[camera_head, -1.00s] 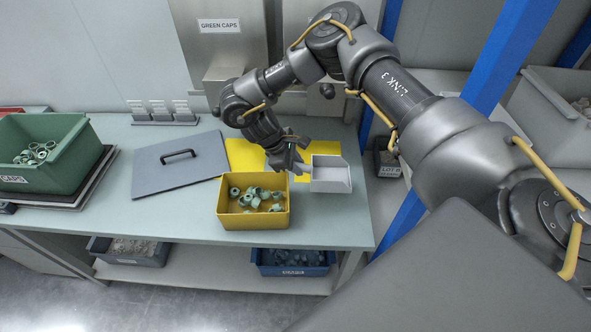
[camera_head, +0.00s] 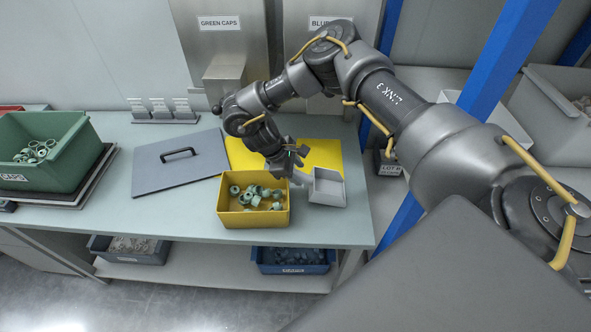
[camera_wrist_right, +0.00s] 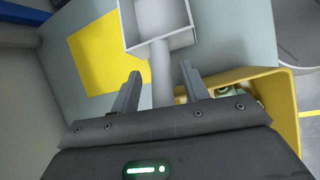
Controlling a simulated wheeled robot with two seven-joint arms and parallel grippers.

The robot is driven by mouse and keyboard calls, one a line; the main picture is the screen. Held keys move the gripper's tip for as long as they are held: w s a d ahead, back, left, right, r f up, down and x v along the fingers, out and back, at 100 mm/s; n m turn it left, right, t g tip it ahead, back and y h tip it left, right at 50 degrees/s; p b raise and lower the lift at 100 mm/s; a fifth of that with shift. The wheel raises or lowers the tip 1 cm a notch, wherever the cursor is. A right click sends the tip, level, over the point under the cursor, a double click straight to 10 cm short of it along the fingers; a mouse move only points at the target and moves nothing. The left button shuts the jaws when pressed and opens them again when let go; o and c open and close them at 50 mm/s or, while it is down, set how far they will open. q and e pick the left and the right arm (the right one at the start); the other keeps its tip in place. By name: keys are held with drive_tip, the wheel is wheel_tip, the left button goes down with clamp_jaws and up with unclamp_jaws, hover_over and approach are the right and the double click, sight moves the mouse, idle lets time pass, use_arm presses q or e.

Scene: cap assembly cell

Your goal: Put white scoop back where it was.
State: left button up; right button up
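The white scoop (camera_head: 327,188) lies on the table just right of the yellow bin, at the front edge of the yellow mat. Its handle points left toward my right gripper (camera_head: 296,162). In the right wrist view the scoop (camera_wrist_right: 158,20) has its pan at the top and its handle between my fingers. My right gripper (camera_wrist_right: 160,78) is open, with a gap on each side of the handle. The handle's near end is partly hidden by the gripper body. My left gripper is not in view.
The yellow bin (camera_head: 253,218) with several green caps stands close to the gripper. The yellow mat (camera_head: 322,153) lies behind. A grey lid (camera_head: 180,170) with a black handle and a green bin (camera_head: 62,175) are to the left. The table front left of the yellow bin is clear.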

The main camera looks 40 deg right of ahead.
drive_tip(key=shift+r, duration=0.1)
drive_tip(key=shift+w+r, duration=0.1)
drive_tip(key=shift+r, duration=0.2)
drive_tip(key=b+v, duration=0.1)
drive_tip(key=v, duration=1.1)
drive_tip(key=shift+r, duration=0.1)
